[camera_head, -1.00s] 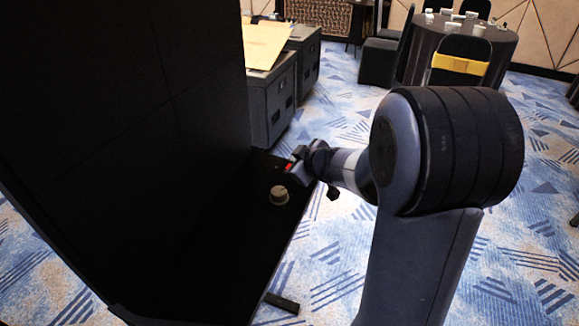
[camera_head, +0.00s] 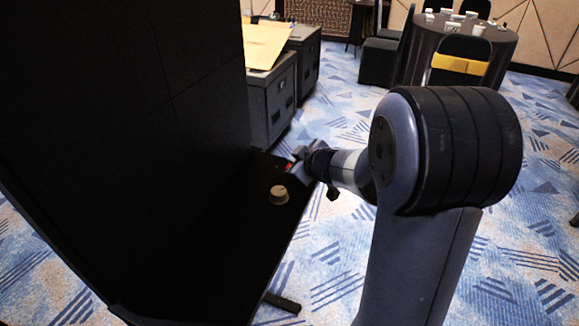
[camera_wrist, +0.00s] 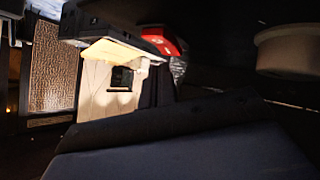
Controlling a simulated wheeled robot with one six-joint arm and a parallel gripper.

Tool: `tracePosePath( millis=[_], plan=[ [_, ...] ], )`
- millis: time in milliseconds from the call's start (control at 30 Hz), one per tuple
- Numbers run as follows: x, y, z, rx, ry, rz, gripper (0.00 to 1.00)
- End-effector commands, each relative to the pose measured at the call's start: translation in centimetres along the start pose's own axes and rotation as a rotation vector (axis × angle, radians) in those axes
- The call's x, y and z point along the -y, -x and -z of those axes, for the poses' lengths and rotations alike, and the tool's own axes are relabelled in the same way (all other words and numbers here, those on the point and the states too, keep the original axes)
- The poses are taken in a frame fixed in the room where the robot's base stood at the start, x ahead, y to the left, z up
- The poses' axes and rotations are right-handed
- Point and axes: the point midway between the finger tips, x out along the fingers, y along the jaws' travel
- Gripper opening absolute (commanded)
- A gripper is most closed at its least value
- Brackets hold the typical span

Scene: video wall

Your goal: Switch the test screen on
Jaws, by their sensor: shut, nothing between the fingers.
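The large test screen (camera_head: 110,120) fills the left of the head view and is dark. A red switch (camera_head: 290,166) sits on the black ledge at its foot. In the wrist view the red switch (camera_wrist: 163,42) shows pale marks and a dark housing beside it. A beige round knob (camera_head: 279,195) stands on the ledge nearer the camera; it also shows in the wrist view (camera_wrist: 289,52) at upper right. My gripper (camera_head: 298,164) is shut and empty, right at the switch. I cannot tell whether it touches the switch; my gripper partly hides it.
Dark cabinets (camera_head: 272,100) with a yellowish sheet (camera_head: 264,43) on top stand behind the ledge. A round table (camera_head: 425,55) with chairs is at the back right. Patterned carpet (camera_head: 330,240) is open to the right of the ledge.

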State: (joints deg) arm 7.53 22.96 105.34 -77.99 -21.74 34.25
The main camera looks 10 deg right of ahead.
Motion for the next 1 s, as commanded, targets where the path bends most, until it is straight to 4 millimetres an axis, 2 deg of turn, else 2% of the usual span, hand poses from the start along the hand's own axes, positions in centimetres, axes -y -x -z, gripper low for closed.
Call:
tracePosePath(
  millis=[1000],
  plan=[
    [0.64, -0.84, -0.62, 0.000, 0.001, 0.001, 0.00]
  ],
)
